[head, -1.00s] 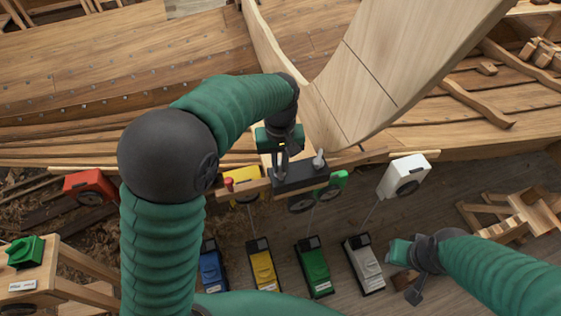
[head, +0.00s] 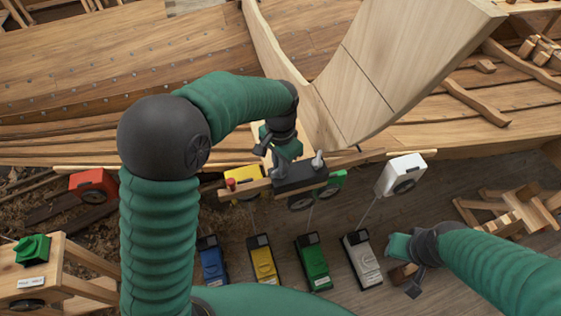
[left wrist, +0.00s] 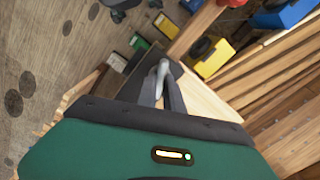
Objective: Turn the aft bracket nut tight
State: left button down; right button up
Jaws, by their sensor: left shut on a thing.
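A dark bracket (head: 300,178) sits on a wooden rail below the pale curved timber in the head view. A light grey winged nut (head: 318,160) stands upright on its right end, apart from my grippers. My left gripper (head: 279,172) points down at the bracket's left end and is shut on a nut there, mostly hidden by the fingers. In the left wrist view the pale grey nut (left wrist: 162,68) shows between the dark fingers (left wrist: 160,88). Which nut is aft is not marked. My right gripper (head: 413,284) hangs at lower right, away from the bracket; its jaws are unclear.
Red (head: 93,186), yellow (head: 242,180), green (head: 336,183) and white (head: 401,175) boxes are along the rail. Several coloured devices (head: 314,262) stand on the floor below. A wooden stand (head: 30,272) is at lower left, a trestle (head: 515,215) at right. The planked hull (head: 120,80) fills the back.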

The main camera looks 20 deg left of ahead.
pick_arm(q)
jog(key=m+p, duration=0.2)
jog(key=m, duration=0.3)
jog(key=shift+s, duration=0.15)
jog(key=m+p, duration=0.2)
jog(key=m, duration=0.4)
jog(key=shift+f+p, duration=0.1)
jog(key=shift+p, duration=0.25)
jog(key=shift+m, duration=0.3)
jog(key=c, duration=1.5)
grip_release()
jog(key=shift+w, duration=0.2)
